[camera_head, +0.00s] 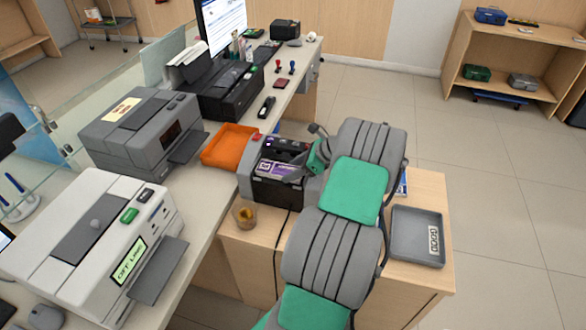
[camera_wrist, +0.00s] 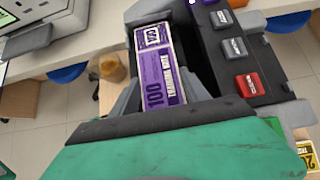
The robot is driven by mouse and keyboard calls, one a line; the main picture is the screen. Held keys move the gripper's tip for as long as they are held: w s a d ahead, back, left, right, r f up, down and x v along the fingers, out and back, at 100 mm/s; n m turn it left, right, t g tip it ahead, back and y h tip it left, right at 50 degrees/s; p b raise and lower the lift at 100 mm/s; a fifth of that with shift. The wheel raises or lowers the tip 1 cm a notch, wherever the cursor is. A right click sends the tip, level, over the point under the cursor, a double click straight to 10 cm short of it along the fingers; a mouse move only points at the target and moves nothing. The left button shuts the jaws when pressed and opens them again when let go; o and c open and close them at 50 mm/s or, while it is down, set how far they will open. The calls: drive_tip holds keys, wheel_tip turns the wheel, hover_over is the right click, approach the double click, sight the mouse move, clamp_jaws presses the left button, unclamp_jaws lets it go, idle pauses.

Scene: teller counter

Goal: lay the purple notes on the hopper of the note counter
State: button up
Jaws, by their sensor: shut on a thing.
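The purple notes (camera_head: 277,168) are a banded stack at the hopper of the dark-and-grey note counter (camera_head: 246,172). In the wrist view the purple notes (camera_wrist: 164,80) lie lengthwise inside the counter's recess, beside its panel (camera_wrist: 262,87) of dark and red buttons. My gripper (camera_head: 294,172) comes in from the right and is shut on the near end of the notes. In the wrist view its green and black body hides that near end. I cannot tell whether the notes rest fully on the hopper.
An orange tray (camera_head: 229,146) lies behind the counter and a small amber pot (camera_head: 244,215) stands at its front left. A grey tray (camera_head: 416,252) sits on the wooden side table (camera_head: 398,294).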

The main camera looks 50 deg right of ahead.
drive_tip(key=o, duration=1.6)
